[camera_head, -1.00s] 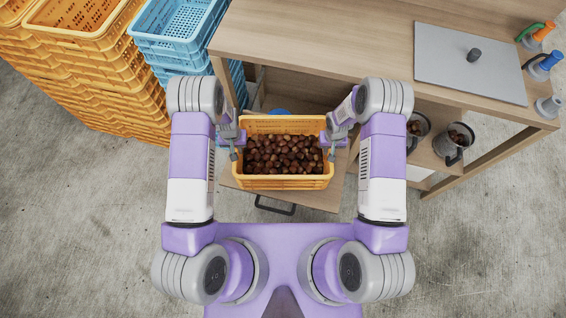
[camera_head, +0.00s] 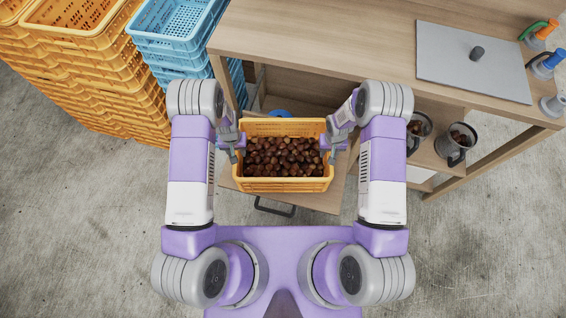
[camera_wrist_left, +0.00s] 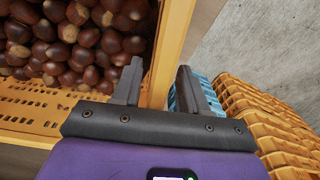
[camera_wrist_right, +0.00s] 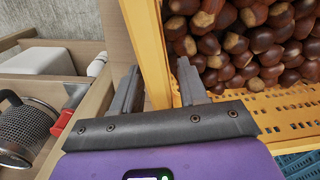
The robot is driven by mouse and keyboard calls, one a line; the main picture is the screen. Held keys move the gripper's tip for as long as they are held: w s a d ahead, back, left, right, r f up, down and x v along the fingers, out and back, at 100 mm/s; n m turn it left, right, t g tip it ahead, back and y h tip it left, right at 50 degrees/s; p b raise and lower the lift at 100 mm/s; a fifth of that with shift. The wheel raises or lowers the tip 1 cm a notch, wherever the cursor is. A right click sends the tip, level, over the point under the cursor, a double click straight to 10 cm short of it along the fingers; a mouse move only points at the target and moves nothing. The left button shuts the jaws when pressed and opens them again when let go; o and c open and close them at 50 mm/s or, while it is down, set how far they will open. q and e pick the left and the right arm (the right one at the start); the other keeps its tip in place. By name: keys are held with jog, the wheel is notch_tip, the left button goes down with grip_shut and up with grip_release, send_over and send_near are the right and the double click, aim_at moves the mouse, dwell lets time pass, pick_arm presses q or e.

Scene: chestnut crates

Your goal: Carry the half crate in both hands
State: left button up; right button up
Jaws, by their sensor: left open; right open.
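The half crate (camera_head: 283,185) is yellow-orange, filled with brown chestnuts (camera_head: 283,157), and sits level on a pulled-out wooden drawer or shelf under the table. My left gripper (camera_head: 238,148) is at its left wall and my right gripper (camera_head: 328,146) at its right wall. In the left wrist view the open fingers (camera_wrist_left: 158,90) stand on either side of the crate wall (camera_wrist_left: 172,45). In the right wrist view the open fingers (camera_wrist_right: 158,88) also straddle the wall (camera_wrist_right: 147,40). Neither is closed on it. The finger tips' depth along the walls is hard to tell.
The wooden table (camera_head: 330,40) stands just behind the crate, with a grey board (camera_head: 473,65) on top. Stacked yellow crates (camera_head: 100,85) and blue crates (camera_head: 180,45) stand at the left. Metal pots (camera_head: 455,145) with chestnuts sit on the right shelf.

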pick_arm(q)
notch_tip(320, 180, up, 12)
jog(key=shift+f, duration=0.15)
pick_arm(e)
jog(key=shift+r, duration=0.2)
notch_tip(320, 180, up, 12)
jog(key=shift+f, duration=0.15)
dwell(0.4)
pick_arm(q)
notch_tip(320, 180, up, 12)
jog(key=p, duration=1)
jog(key=shift+p, duration=0.35)
pick_arm(e)
notch_tip(320, 180, up, 13)
jog(key=shift+f, duration=0.15)
